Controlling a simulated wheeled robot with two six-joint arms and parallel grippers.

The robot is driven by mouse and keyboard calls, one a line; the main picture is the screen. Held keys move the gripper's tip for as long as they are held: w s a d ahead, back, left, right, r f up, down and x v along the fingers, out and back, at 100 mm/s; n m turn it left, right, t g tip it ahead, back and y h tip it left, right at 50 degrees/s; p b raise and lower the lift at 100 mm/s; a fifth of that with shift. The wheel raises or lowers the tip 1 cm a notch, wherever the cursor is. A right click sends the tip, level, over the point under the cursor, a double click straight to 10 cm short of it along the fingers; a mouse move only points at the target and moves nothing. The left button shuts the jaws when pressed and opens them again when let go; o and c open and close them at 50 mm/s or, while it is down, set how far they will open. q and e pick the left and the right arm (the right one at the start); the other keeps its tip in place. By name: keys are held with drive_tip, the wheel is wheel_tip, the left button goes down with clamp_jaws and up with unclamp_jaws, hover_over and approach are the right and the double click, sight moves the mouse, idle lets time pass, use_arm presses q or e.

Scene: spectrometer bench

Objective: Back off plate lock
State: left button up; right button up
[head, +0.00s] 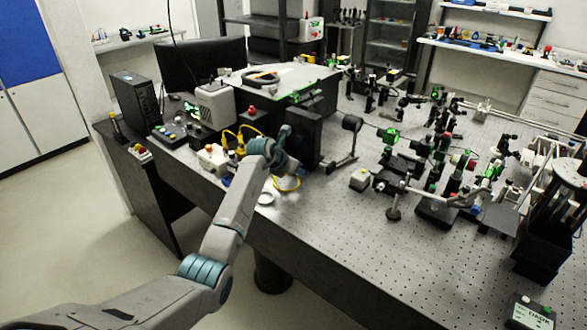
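My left arm reaches in from the lower left over the near edge of the optical table (330,250). Its wrist ends beside a tall black box, and the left gripper's fingers cannot be made out there, so its opening is unclear. No plate lock can be picked out at this size; it may be hidden or too small to tell. My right gripper is not in view.
The black box (304,136) stands just right of my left wrist. Crowded optics mounts (440,185) fill the table's middle and right. A monitor (200,62) and black computer tower (136,98) stand behind left.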

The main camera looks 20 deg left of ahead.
use_arm(q)
clamp_jaws()
drive_tip(key=shift+a, duration=0.1)
drive_tip(key=shift+w+a+f+n+g+h+b, duration=0.1)
drive_tip(key=shift+a+n+g+h+b, duration=0.1)
drive_tip(key=shift+n+h+b, duration=0.3)
drive_tip(key=shift+w+a+f+n+g+h+b, duration=0.1)
drive_tip(key=shift+n+g+h+b, duration=0.1)
drive_tip(key=shift+h+b, duration=0.5)
drive_tip(key=shift+a+h+b, duration=0.1)
drive_tip(key=shift+h+b, duration=0.4)
drive_tip(key=shift+b, duration=0.05)
drive_tip(key=shift+a+f+n+g+h+b, duration=0.1)
drive_tip(key=shift+n+g+h+b, duration=0.3)
drive_tip(key=shift+n+h+b, duration=0.25)
drive_tip(key=shift+h, duration=0.25)
drive_tip(key=shift+b, duration=0.3)
